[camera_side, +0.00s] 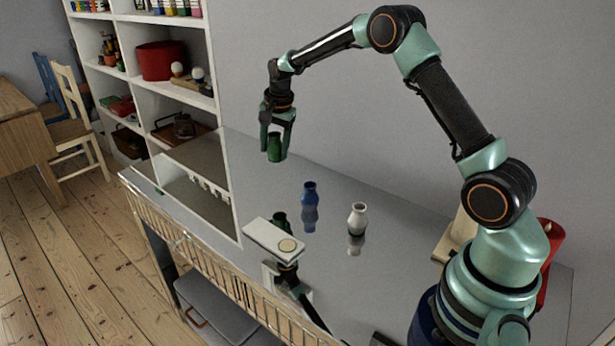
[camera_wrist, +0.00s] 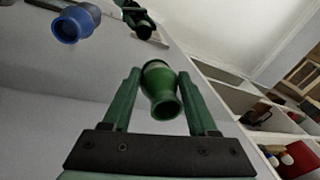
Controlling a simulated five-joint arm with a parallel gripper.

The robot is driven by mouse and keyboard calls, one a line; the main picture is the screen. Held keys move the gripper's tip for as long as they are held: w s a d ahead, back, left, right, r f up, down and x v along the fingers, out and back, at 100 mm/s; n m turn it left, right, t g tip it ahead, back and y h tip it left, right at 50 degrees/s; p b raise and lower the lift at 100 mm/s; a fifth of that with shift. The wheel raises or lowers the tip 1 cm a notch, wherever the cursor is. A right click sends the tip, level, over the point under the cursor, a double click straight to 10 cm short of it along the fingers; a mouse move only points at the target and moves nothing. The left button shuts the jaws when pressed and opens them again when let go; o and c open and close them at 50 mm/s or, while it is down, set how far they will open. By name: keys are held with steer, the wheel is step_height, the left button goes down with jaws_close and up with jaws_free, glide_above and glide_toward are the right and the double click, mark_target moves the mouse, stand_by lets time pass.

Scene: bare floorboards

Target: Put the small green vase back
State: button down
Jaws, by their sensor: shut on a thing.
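The small green vase (camera_side: 275,149) is held in the air above the shiny grey table top (camera_side: 385,205). My gripper (camera_side: 277,133) points down and is shut on it. In the wrist view the green vase (camera_wrist: 160,88) sits between the two fingers of my gripper (camera_wrist: 159,76), with its open mouth toward the camera. A white flat block (camera_side: 265,234) with a round ring mark (camera_side: 287,245) on its top lies lower in the side view, apart from the vase.
The blue vase also shows in the wrist view (camera_wrist: 72,24). A white shelf unit (camera_side: 222,110) stands at the left. The table mirrors things above it.

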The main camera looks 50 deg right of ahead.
steer(key=x, duration=0.3)
steer(key=s+x, duration=0.1)
steer(key=x, duration=0.2)
steer(key=s+x, duration=0.1)
steer(key=x, duration=0.2)
steer(key=shift+a+f, duration=0.25)
steer(key=shift+f, duration=0.2)
steer(key=shift+f, duration=0.1)
steer(key=shift+c, duration=0.9)
jaws_free()
